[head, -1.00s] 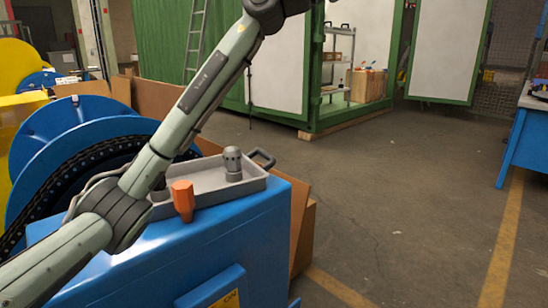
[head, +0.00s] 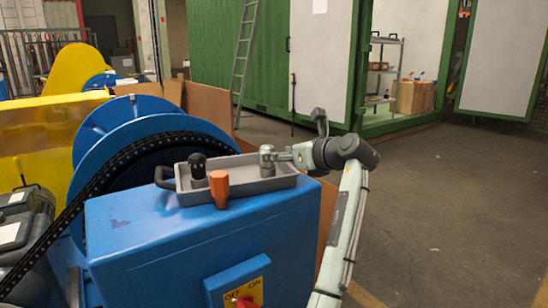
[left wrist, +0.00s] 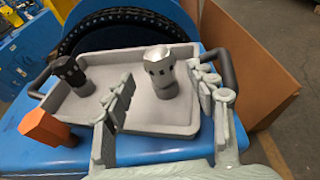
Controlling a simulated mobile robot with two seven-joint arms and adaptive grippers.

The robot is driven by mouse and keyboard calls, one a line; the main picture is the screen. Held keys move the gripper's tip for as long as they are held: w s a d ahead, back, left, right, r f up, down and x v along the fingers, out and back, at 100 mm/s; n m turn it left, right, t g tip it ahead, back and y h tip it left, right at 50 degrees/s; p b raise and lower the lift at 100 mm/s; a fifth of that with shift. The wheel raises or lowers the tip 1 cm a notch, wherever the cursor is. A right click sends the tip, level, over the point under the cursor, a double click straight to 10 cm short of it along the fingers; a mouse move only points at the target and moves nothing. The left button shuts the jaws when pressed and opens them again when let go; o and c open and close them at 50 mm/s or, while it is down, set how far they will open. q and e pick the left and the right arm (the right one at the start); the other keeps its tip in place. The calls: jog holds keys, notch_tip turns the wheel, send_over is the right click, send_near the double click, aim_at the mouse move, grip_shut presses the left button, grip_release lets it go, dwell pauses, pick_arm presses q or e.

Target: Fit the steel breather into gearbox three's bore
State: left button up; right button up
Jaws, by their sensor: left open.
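The steel breather (head: 267,160) is a grey, round-capped fitting standing upright at the right end of a grey tray (head: 240,187). It also shows in the left wrist view (left wrist: 159,67). My left gripper (head: 284,155) reaches in from the right at the breather. In the left wrist view my left gripper (left wrist: 161,85) is open, with one finger on each side of the breather and a gap to both. I cannot pick out gearbox three or its bore. My right gripper is not in view.
A black fitting (head: 197,166) stands at the tray's left end. An orange plug (head: 219,188) stands at the tray's front edge. The tray, with end handles, lies on a blue housing (head: 150,230). A blue chain wheel (head: 125,125) is behind it. Open floor lies right.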

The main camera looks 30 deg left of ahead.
aim_at(267, 148)
pick_arm(q)
jog(key=x, duration=0.6)
jog(key=shift+w+a+f, duration=0.1)
jog(key=shift+a+f, duration=0.05)
grip_shut()
